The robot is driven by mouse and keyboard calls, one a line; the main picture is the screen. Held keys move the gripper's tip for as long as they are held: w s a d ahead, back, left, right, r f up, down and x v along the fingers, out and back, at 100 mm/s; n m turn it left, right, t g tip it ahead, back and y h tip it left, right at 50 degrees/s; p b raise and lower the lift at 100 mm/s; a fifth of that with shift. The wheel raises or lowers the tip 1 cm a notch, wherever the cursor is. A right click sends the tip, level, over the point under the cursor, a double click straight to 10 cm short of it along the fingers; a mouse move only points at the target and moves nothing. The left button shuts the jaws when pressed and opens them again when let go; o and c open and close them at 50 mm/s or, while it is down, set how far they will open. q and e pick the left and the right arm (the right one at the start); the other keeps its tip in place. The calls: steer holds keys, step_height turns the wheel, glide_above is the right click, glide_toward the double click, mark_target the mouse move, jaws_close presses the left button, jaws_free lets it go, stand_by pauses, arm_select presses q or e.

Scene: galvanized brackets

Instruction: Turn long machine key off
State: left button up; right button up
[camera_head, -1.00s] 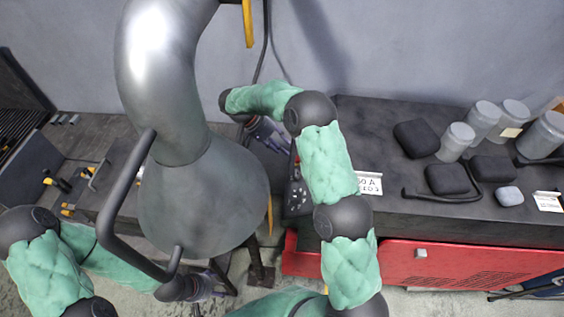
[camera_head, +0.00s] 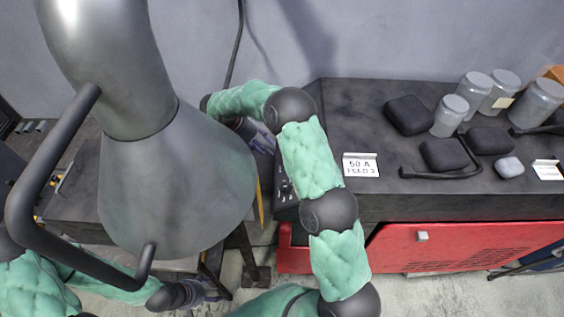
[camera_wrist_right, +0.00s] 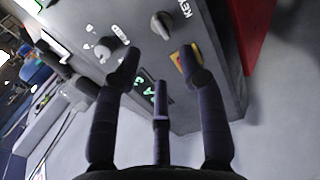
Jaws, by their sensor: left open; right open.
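The machine key (camera_wrist_right: 161,24) is a grey knob beside the word "KEY" on the dark control panel (camera_wrist_right: 205,35) in the right wrist view. My right gripper (camera_wrist_right: 158,78) is open, its fingers spread in front of the panel, apart from the key and below it in that picture. In the head view my right gripper (camera_head: 258,135) is partly hidden behind the large metal hood; the key cannot be made out there. My left gripper (camera_head: 205,291) is low, below the hood and far from the panel; it is open.
A large grey metal hood (camera_head: 180,185) with a bar handle (camera_head: 35,225) blocks much of the left. The dark bench (camera_head: 370,110) at right carries black blocks, grey jars (camera_head: 450,115) and a "50 A" sign (camera_head: 361,165). A red cabinet (camera_head: 460,245) is below. Another round knob (camera_wrist_right: 112,45) sits on the panel.

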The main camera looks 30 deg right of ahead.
steer(key=x, duration=0.9)
steer(key=shift+s+d+f+p, duration=0.15)
steer(key=shift+d+f+p, duration=0.05)
steer(key=shift+p, duration=0.1)
steer(key=shift+c, duration=0.3)
jaws_close()
